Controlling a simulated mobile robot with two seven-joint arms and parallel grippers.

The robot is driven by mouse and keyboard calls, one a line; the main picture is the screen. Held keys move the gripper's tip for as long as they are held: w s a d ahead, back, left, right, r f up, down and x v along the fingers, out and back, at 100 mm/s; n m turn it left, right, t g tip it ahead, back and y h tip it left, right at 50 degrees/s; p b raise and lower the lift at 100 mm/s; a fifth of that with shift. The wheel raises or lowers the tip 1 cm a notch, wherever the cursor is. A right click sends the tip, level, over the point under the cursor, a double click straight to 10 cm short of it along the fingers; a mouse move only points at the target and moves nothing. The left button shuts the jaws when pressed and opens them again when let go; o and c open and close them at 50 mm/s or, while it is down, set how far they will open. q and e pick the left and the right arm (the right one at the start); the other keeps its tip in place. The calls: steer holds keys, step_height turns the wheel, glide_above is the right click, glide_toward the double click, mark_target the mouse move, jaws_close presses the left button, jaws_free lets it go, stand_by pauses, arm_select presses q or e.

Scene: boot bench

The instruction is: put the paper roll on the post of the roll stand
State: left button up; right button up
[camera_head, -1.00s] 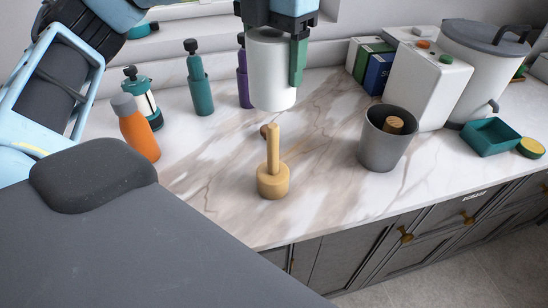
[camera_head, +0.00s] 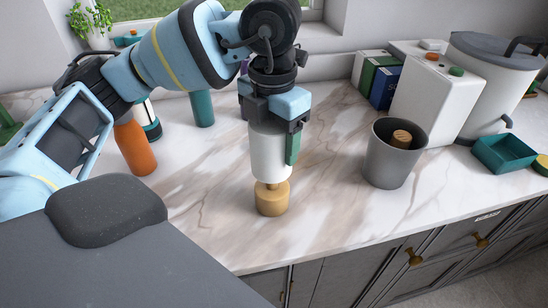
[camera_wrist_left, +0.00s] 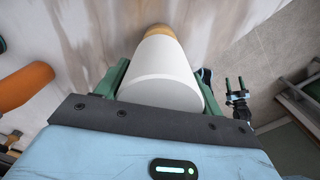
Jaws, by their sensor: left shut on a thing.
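The white paper roll (camera_head: 268,155) is upright in the head view, directly above the wooden roll stand (camera_head: 272,200). The roll's lower end is around the upper part of the post, and a short piece of post shows between the roll and the base. My left gripper (camera_head: 275,140) is shut on the roll, with a green finger on its right side. In the left wrist view the roll (camera_wrist_left: 168,75) sits between the green fingers, and part of the wooden stand (camera_wrist_left: 160,30) shows beyond it.
A grey bin (camera_head: 390,165) with a wooden piece inside stands to the right of the stand. An orange bottle (camera_head: 134,145) and a teal bottle (camera_head: 203,108) stand to the left. A white box (camera_head: 425,100) and a teal tray (camera_head: 503,153) are further right.

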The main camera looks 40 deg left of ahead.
mark_target(273, 160)
arm_select(q)
steer(key=shift+f, duration=2.3)
arm_select(e)
steer(key=shift+s+d+f, duration=0.1)
steer(key=shift+s+f, duration=0.35)
steer(key=shift+s, duration=0.1)
arm_select(q)
steer(key=shift+f, duration=0.1)
arm_select(e)
steer(key=shift+s, duration=0.1)
